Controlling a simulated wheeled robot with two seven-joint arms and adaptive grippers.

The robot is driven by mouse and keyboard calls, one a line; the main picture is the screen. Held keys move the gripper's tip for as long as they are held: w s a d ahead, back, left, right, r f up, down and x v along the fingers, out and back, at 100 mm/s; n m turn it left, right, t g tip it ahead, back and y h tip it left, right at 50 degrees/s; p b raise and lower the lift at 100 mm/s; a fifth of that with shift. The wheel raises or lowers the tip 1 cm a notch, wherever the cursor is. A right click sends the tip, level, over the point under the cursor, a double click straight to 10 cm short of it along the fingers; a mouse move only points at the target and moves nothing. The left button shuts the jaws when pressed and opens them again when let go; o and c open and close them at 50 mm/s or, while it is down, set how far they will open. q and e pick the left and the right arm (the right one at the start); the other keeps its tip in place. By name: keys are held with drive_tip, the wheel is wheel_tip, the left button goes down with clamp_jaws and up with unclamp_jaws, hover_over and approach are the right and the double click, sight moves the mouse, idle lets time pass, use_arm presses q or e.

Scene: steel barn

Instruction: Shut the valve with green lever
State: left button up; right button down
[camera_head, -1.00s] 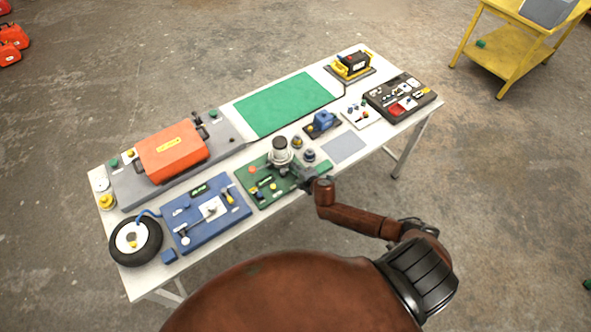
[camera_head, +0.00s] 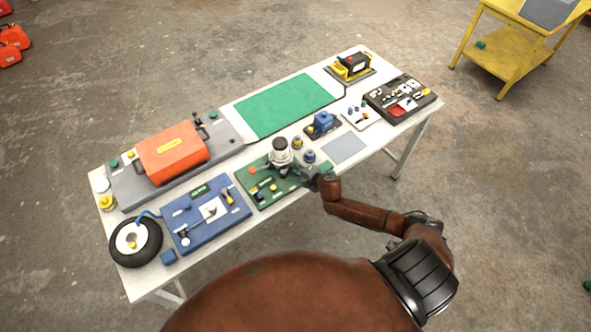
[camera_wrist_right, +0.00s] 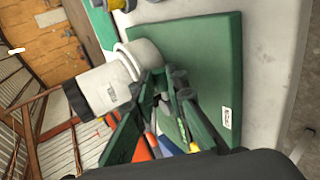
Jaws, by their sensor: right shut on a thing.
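The green board (camera_head: 244,203) lies at the front middle of the white table and carries several small fittings. A white cylinder with a dark cap (camera_head: 281,152) stands on it; it also shows in the right wrist view (camera_wrist_right: 108,90). My right gripper (camera_head: 300,174) is low over the board, just right of the cylinder. In the right wrist view its greenish fingers (camera_wrist_right: 162,82) converge beside the cylinder, shut on what seems to be the green lever, mostly hidden between them. Orange, blue and yellow parts show below the fingers. My left gripper is out of view.
A blue board (camera_head: 222,222) lies left of the green one, with a small wheel (camera_head: 135,241) beyond it. Yellow-blue fittings (camera_head: 309,156) and a grey pad (camera_head: 345,148) are to the right. An orange case (camera_head: 172,150) and a green mat (camera_head: 288,104) lie behind.

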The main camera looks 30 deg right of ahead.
drive_tip(key=c, duration=2.2)
unclamp_jaws()
drive_tip(key=shift+o, duration=0.2)
drive_tip(key=v, duration=1.2)
